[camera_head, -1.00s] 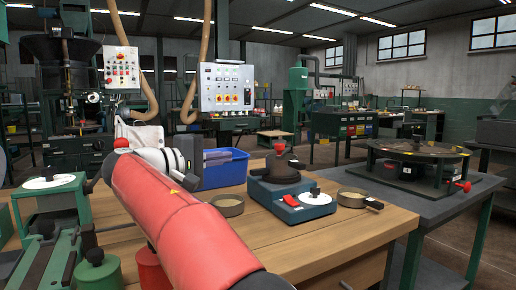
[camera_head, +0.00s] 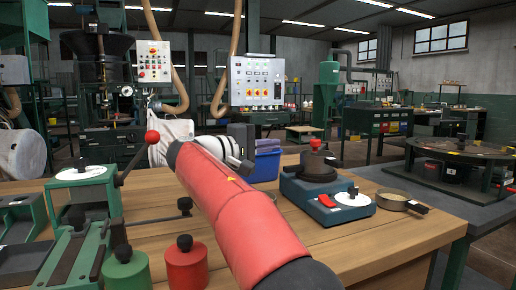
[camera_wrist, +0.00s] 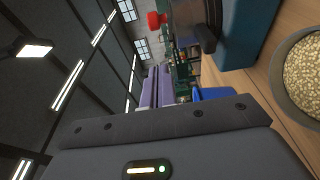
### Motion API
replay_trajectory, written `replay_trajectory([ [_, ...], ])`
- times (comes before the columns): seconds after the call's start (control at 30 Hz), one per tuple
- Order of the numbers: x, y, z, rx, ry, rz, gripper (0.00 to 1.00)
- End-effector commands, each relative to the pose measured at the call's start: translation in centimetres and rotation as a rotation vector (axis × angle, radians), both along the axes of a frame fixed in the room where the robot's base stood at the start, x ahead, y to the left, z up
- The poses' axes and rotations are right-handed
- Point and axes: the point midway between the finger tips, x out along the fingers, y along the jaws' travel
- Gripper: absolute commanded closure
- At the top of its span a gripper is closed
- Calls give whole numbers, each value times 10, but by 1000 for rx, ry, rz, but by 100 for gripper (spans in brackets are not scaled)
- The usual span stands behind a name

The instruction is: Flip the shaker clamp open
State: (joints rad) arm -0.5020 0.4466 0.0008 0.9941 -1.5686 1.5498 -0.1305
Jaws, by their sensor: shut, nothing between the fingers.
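The shaker seems to be the blue-based unit (camera_head: 302,196) on the wooden bench, right of my arm in the head view. It carries a dark round body, a red knob (camera_head: 315,144) on top and a white dial (camera_head: 352,198). I cannot tell which part is the clamp or how it is set. In the wrist view, turned sideways, the blue base (camera_wrist: 250,32) and a red knob (camera_wrist: 156,20) show at the top. My gripper (camera_wrist: 160,74) has its fingers together and empty, apart from the shaker.
A pan of grains (camera_wrist: 303,72) is close in the wrist view. A blue bin (camera_head: 266,166) stands behind my arm. Another pan (camera_head: 394,201) sits right of the shaker. A green press with a red-balled lever (camera_head: 152,137) and a red weight (camera_head: 186,266) stand left.

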Motion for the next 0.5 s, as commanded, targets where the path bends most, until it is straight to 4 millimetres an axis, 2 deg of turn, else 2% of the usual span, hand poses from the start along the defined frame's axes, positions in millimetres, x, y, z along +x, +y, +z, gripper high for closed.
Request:
replay_trajectory([
  [0.03,6,-12,0,0,0,-4,100],
  [0.17,19,-35,0,0,-1,-4,100],
  [0.33,12,-59,-1,0,-1,-2,100],
  [0.5,9,-70,0,1,-1,0,100],
])
